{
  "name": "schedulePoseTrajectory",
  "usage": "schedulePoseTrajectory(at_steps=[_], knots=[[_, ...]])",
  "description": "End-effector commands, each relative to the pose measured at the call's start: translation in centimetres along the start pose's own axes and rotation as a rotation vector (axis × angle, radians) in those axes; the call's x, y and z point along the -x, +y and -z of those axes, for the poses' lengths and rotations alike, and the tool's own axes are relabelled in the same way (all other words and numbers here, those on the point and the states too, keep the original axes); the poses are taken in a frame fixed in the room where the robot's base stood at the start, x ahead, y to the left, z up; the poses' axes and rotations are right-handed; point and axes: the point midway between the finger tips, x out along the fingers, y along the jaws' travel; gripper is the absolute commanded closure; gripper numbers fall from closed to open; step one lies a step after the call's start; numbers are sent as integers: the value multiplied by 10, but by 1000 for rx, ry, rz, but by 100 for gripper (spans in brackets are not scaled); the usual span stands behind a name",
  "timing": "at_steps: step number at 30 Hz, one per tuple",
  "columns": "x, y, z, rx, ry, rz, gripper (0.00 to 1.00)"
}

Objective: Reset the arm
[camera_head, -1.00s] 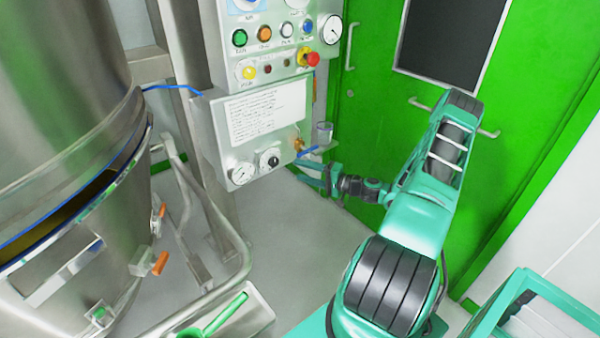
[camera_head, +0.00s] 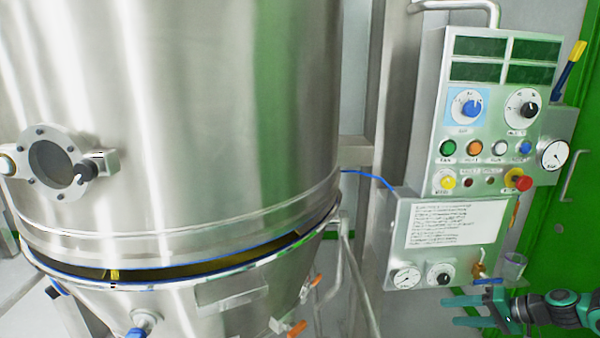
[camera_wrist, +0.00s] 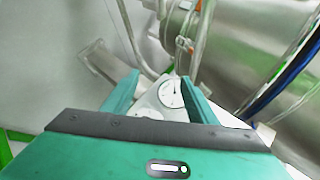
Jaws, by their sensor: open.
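My gripper (camera_head: 465,311) is at the lower right in the head view, below the control panel's lower box, with its two teal fingers apart and pointing left. Only the end of my arm shows there, at the right edge. In the wrist view my gripper (camera_wrist: 160,98) is open, with nothing between its fingers. Beyond the fingertips in that view is a white gauge face (camera_wrist: 171,93) on the panel's lower box.
A large steel vessel (camera_head: 200,120) fills the left and middle. A control panel (camera_head: 430,130) with buttons and dials stands right of it, with a small clear cup (camera_head: 513,267) at its lower right. A green door (camera_head: 570,240) is behind. Steel pipes run beside the vessel.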

Motion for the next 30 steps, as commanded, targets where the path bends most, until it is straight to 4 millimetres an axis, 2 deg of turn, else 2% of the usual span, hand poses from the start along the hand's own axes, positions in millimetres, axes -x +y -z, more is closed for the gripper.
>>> schedulePoseTrajectory(at_steps=[1,11,23,30], knots=[[4,-8,-6,23,-34,-44,47],[48,-37,-50,98,-210,-339,47],[129,-81,-103,108,-286,-655,47],[180,-108,-141,75,-275,-798,47]])
